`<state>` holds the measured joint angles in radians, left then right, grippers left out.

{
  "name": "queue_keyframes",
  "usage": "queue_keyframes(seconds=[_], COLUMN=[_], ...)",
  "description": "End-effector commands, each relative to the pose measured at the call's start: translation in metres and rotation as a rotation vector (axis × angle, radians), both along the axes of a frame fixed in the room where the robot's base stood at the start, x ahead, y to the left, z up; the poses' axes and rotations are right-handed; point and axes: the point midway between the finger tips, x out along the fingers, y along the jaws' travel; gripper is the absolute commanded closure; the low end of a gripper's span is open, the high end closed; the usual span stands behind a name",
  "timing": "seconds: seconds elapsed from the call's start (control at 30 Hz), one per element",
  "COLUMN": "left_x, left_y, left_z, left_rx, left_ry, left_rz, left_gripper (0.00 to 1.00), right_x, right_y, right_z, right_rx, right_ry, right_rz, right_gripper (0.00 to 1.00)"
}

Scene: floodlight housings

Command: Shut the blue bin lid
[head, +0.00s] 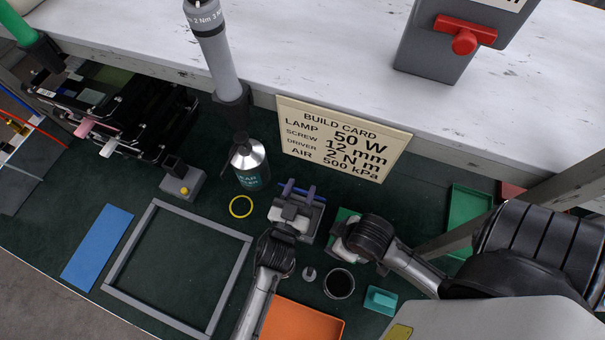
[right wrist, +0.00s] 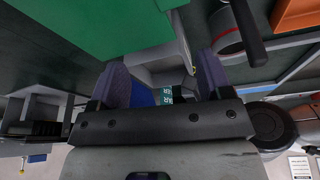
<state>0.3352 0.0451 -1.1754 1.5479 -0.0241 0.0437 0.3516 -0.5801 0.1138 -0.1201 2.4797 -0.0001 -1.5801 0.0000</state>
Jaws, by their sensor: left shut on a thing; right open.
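The gripper hides most of the bin and lid. My right gripper is just to the right, beside a green part (head: 345,214); its fingertips are hidden in the head view. In the right wrist view the right gripper (right wrist: 160,72) is open, with a grey surface and a little blue beyond its fingers.
A build card (head: 342,140) stands behind the bin. An orange tray (head: 302,322), a dark round cup (head: 339,283) and a teal block (head: 380,300) are in front.

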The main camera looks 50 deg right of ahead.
Motion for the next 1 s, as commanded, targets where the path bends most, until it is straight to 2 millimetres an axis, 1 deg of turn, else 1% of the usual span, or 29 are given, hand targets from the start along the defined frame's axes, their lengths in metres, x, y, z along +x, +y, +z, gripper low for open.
queue_keyframes(seconds=[0.13, 0.53, 0.57, 0.8, 0.83, 1.0], left_x=[-0.0013, -0.0015, -0.0014, -0.0014, -0.0014, -0.0014], left_y=[0.0037, 0.0046, 0.0047, 0.0043, 0.0041, 0.0039], left_z=[-0.0024, -0.0041, -0.0042, -0.0032, -0.0031, -0.0026], left_rx=[0.005, 0.007, 0.007, 0.006, 0.005, 0.004], left_ry=[0.002, 0.003, 0.003, 0.002, 0.002, 0.002], left_rz=[0.001, 0.001, 0.001, 0.001, 0.001, 0.001], left_gripper=[0.96, 0.96, 0.53, 0.3, 0.28, 0.28], right_x=[-0.0001, -0.0002, -0.0002, -0.0002, -0.0002, -0.0002], right_y=[-0.0009, -0.0032, -0.0032, -0.0021, -0.0019, -0.0012], right_z=[0.0015, 0.0013, 0.0013, 0.0014, 0.0014, 0.0015], right_rx=[-0.003, -0.011, -0.011, -0.007, -0.007, -0.004], right_ry=[0.0, 0.0, 0.0, 0.0, 0.0, 0.0], right_rz=[0.002, 0.007, 0.007, 0.005, 0.004, 0.003], right_gripper=[0.28, 0.28, 0.28, 0.28, 0.28, 0.28])
